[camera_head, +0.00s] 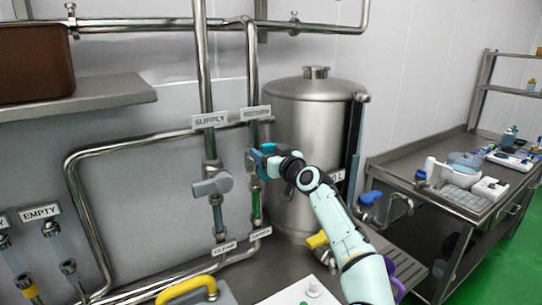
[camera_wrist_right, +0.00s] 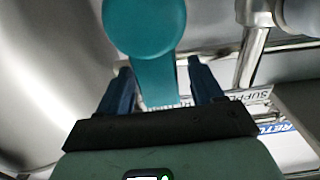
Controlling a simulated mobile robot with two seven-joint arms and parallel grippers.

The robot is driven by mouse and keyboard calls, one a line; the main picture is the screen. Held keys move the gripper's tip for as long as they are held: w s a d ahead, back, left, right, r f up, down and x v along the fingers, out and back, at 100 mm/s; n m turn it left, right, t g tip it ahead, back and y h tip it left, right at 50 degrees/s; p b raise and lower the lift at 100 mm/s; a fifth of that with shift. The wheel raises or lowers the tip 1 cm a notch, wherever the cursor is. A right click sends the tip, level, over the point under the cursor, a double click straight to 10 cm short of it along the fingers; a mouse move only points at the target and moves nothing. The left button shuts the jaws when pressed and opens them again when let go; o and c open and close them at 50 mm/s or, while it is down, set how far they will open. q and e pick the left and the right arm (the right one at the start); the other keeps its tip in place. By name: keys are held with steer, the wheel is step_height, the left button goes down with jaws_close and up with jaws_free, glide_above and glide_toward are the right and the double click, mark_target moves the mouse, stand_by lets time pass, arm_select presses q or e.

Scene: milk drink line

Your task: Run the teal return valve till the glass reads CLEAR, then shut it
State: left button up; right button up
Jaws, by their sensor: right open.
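The teal return valve (camera_head: 267,149) is on the right-hand pipe, under a label partly legible as RETURN (camera_head: 256,112). My right gripper (camera_head: 262,161) is at this valve and partly covers it. In the right wrist view the teal handle (camera_wrist_right: 152,68) lies between the open fingers of my right gripper (camera_wrist_right: 160,82), with a gap visible on each side. The return sight glass (camera_head: 257,206) below the valve looks green inside. The small tag (camera_head: 260,234) under it is too small to read surely. My left gripper is not in view.
A grey valve (camera_head: 212,185) is on the SUPPLY pipe to the left, above a bluish glass (camera_head: 217,217). A steel tank (camera_head: 312,105) stands close behind my right arm. A yellow handle (camera_head: 187,289) is at the front. A side bench (camera_head: 400,171) is at right.

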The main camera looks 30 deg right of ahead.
steer(key=shift+s+f, duration=0.15)
steer(key=shift+s, duration=0.1)
arm_select(q)
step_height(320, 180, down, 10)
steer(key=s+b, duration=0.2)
steer(key=b, duration=0.7)
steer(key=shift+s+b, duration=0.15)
steer(key=shift+b, duration=0.15)
arm_select(e)
steer(key=s+d, duration=0.1)
steer(key=s, duration=1.1)
steer(key=shift+s, duration=0.4)
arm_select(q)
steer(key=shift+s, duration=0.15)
